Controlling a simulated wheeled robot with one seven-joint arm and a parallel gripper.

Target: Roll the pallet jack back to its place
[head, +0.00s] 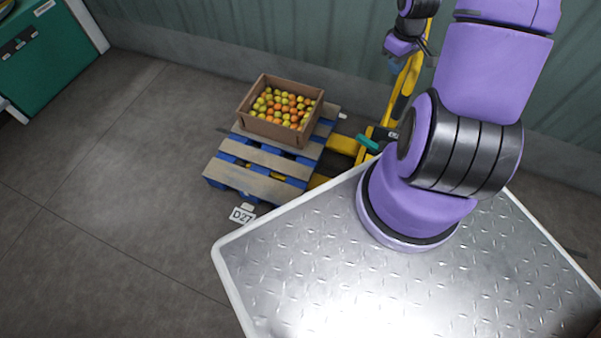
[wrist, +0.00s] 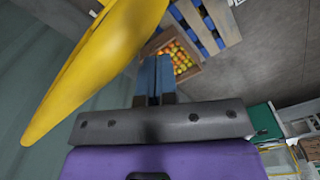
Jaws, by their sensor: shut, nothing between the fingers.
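The yellow pallet jack (head: 407,85) stands by the wall, partly hidden behind my arm. Its upright handle rises close to my gripper, and its yellow forks (head: 340,145) run under a blue and brown pallet (head: 262,160). My gripper (head: 394,66) is at the upper part of the jack, beside the handle. In the wrist view its blue fingers (wrist: 154,82) are shut together with nothing between them. A large yellow part of the jack (wrist: 95,65) lies just left of the fingers there; I cannot tell whether they touch.
A wooden crate (head: 252,127) of red, orange and yellow-green tomatoes sits on the pallet. A D27 marker (head: 243,214) is at the pallet's front corner. A green cabinet (head: 45,60) stands at far left. The grey floor (head: 110,180) left of the pallet is clear. The corrugated wall (head: 250,35) runs behind.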

